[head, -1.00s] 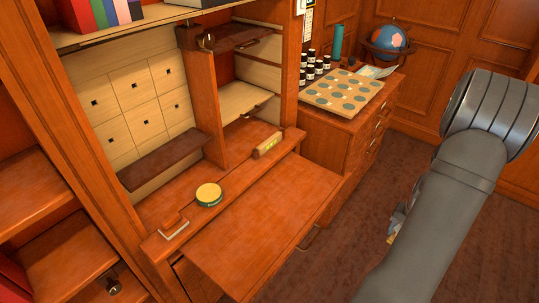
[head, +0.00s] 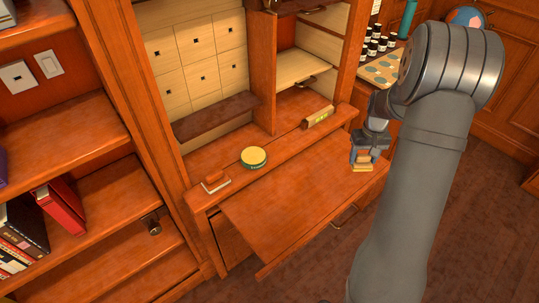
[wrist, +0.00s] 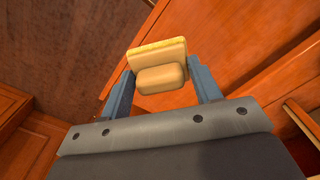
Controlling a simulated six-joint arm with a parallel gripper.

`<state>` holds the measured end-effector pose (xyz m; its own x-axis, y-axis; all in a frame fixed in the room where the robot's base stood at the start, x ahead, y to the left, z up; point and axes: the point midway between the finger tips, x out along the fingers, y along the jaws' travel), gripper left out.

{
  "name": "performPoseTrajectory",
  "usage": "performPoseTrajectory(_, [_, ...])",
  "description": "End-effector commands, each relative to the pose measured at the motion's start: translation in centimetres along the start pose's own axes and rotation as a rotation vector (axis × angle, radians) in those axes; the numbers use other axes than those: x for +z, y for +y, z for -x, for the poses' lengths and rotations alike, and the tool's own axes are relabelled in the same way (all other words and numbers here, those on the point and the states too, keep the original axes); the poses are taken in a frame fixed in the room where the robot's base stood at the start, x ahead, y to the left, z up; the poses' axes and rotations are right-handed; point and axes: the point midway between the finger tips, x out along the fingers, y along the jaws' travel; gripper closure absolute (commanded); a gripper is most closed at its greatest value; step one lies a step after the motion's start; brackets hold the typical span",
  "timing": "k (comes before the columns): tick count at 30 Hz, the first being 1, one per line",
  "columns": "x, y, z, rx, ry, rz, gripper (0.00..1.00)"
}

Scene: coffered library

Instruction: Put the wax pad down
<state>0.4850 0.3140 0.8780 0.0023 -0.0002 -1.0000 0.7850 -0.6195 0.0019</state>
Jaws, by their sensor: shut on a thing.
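The wax pad (wrist: 158,52) is a tan block with a rounded grip and a yellow face layer. My gripper (wrist: 160,82) is shut on its grip, one finger on each side, in the wrist view. In the head view the pad (head: 361,167) hangs below my gripper (head: 363,153), by the right end of the pull-out wooden writing board (head: 290,208). I cannot tell how high it is above the board, or whether it is fully over it. In the wrist view the pad shows against dark floor and the edge of orange wood.
On the ledge behind the board are a round green tin with yellow top (head: 253,157), a small wooden block on a pale base (head: 215,182) and a bar with a yellow-green window (head: 318,117). The board is bare. Bottles (head: 378,46) stand at the back right.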

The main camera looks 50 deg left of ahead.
Motion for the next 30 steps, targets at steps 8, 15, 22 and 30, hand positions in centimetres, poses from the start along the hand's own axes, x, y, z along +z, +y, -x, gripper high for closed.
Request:
performPoseTrajectory(8, [-4.8,-12.3,3.4,0.001,0.003,0.341,0.61])
performPoseTrajectory(15, [-6.1,-21.1,5.8,0.001,0.002,0.570,0.61])
performPoseTrajectory(22, [-6.3,-24.9,6.7,0.001,0.000,0.662,0.61])
performPoseTrajectory(30, [-7.6,-29.9,3.8,0.001,-0.001,0.673,0.61])
